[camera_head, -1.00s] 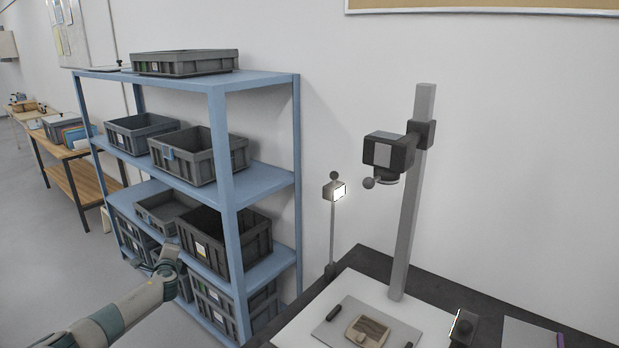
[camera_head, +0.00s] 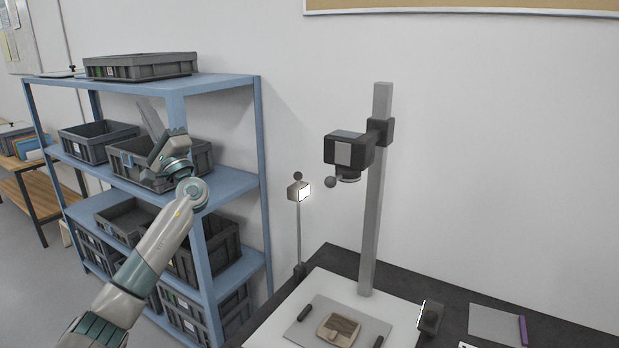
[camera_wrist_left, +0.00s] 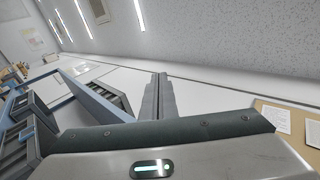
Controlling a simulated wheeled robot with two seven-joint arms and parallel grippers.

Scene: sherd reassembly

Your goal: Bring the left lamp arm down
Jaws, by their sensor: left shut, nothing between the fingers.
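The left lamp arm (camera_head: 299,235) is a thin upright rod at the left of the copy stand, with a lit lamp head (camera_head: 299,191) and a dark knob on top. It stands raised on the dark table. My left gripper (camera_head: 151,112) is up in front of the blue shelf, left of the lamp and apart from it, with its fingers pointing up. In the left wrist view its fingers (camera_wrist_left: 157,98) are together, with nothing between them. The lamp does not show clearly in the wrist view. My right gripper is not in view.
The copy stand's grey column (camera_head: 374,200) carries a dark camera (camera_head: 347,149) right of the lamp. A sherd (camera_head: 338,327) lies on a grey board below it. A second lamp (camera_head: 430,316) sits low at right. The blue shelf (camera_head: 228,183) holds several grey crates.

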